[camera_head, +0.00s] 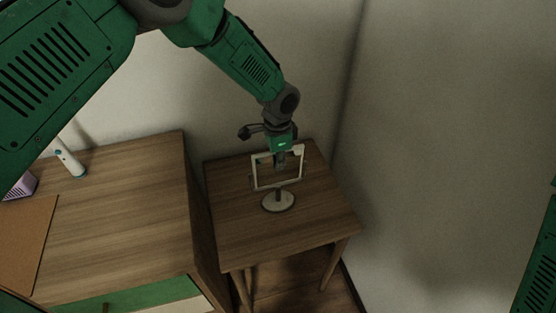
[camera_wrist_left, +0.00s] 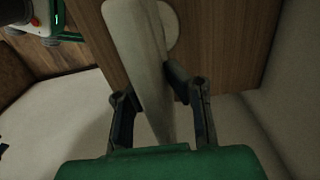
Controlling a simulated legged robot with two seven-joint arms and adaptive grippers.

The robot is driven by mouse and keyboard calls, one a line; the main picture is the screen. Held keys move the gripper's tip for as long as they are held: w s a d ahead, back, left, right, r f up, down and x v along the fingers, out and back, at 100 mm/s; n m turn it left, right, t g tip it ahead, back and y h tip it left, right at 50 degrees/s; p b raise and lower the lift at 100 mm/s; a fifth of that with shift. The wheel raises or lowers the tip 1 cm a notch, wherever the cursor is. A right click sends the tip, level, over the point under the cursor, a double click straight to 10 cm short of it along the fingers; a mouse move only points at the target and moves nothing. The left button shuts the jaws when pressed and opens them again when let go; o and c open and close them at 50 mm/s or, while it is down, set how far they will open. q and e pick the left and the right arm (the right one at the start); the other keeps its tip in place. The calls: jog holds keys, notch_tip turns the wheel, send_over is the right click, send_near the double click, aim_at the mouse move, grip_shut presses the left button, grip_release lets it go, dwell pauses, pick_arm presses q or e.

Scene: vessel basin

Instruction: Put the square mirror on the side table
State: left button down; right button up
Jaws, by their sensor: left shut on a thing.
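The square mirror (camera_head: 278,187) has a pale frame on a short stand with a round base (camera_head: 278,202). It is upright over the middle of the wooden side table (camera_head: 232,235). I cannot tell whether the base touches the tabletop or hovers just above it. My left gripper (camera_head: 280,160) comes down from above and is shut on the mirror's upper frame. In the left wrist view the mirror (camera_wrist_left: 138,55) runs edge-on between the two fingers (camera_wrist_left: 160,105), with its round base partly hidden behind it. My right gripper is out of view.
A larger wooden cabinet (camera_head: 130,215) with a green drawer stands left of the side table. On it are a white cylindrical object (camera_head: 68,160), a purple item (camera_head: 20,186) and a brown mat (camera_head: 25,235). Walls close in behind and to the right. The tabletop around the mirror is clear.

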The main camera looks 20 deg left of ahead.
pick_arm(q)
jog(key=shift+d, duration=0.35)
jog(key=c, duration=1.6)
grip_release()
jog(key=shift+a, duration=0.2)
jog(key=shift+a+r, duration=0.1)
jog(key=shift+r, duration=0.05)
jog(key=r, duration=1)
jog(key=shift+d+r+b, duration=0.2)
jog(key=shift+b, duration=0.1)
jog(key=shift+a+r, duration=0.1)
jog(key=shift+r, duration=0.6)
jog(key=shift+s, duration=0.1)
